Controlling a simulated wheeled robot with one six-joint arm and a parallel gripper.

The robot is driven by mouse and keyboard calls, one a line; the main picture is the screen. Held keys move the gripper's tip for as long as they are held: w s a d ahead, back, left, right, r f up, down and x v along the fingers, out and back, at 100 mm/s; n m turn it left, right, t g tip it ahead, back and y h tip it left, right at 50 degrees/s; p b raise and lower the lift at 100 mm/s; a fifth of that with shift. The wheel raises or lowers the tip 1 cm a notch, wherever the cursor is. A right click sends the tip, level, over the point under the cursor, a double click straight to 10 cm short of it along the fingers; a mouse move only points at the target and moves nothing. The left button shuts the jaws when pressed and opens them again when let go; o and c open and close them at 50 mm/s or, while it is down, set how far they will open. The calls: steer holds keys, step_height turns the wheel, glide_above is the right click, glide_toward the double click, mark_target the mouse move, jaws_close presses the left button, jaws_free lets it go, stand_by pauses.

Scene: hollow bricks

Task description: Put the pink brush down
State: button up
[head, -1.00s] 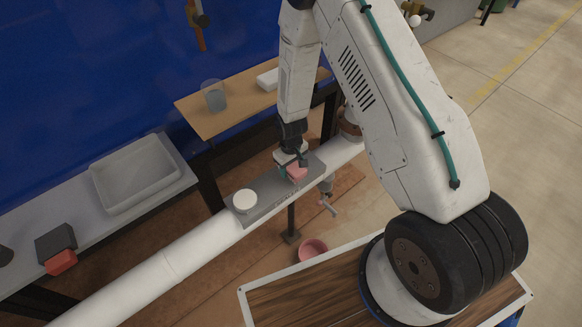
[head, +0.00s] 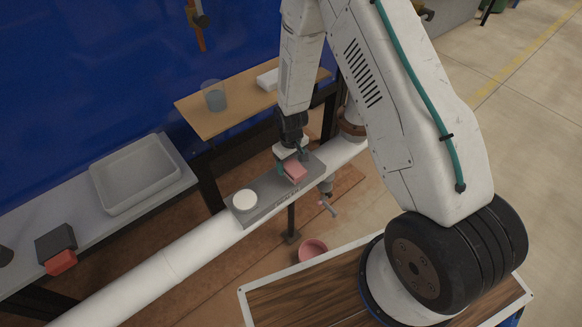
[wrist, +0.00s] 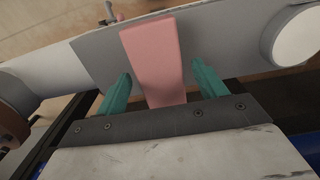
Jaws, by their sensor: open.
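The pink brush (head: 295,171) shows as a pink block lying on a grey plate (head: 268,192) on top of the white pipe. In the wrist view the brush (wrist: 155,55) lies between the two teal fingers, with a gap on each side. My gripper (wrist: 161,70) is open around the near end of the brush, and neither finger appears to touch it. In the head view my gripper (head: 292,162) is over the right part of the plate, just behind the brush. The brush's underside is hidden.
A white round piece (head: 245,200) sits on the plate's left end. The white pipe (head: 165,262) runs diagonally past a bench with a grey tray (head: 135,173) and a red-and-dark block (head: 57,250). A wooden shelf (head: 205,122) holds a clear cup (head: 214,96). A pink bowl (head: 313,249) is below.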

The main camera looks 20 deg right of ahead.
step_height(320, 180, up, 9)
step_height(320, 180, up, 12)
glide_above(291, 164)
steer(key=s, duration=0.2)
steer(key=s+d+r+m, duration=0.1)
steer(key=s+r, duration=0.3)
steer(key=r, duration=0.3)
steer(key=s+d+r+m, duration=0.1)
steer(key=s+r, duration=0.3)
steer(key=r, duration=0.3)
steer(key=s+r, duration=0.3)
steer(key=s, duration=0.3)
steer(key=s+r+m, duration=0.1)
steer(key=s+r, duration=0.3)
steer(key=s, duration=0.3)
steer(key=s+d+r+t, duration=0.1)
steer(key=s+r, duration=0.3)
steer(key=s, duration=0.3)
steer(key=shift+s+m, duration=0.2)
steer(key=shift+m, duration=0.1)
steer(key=shift+o, duration=0.4)
steer(key=shift+w+d, duration=0.1)
steer(key=shift+d, duration=0.05)
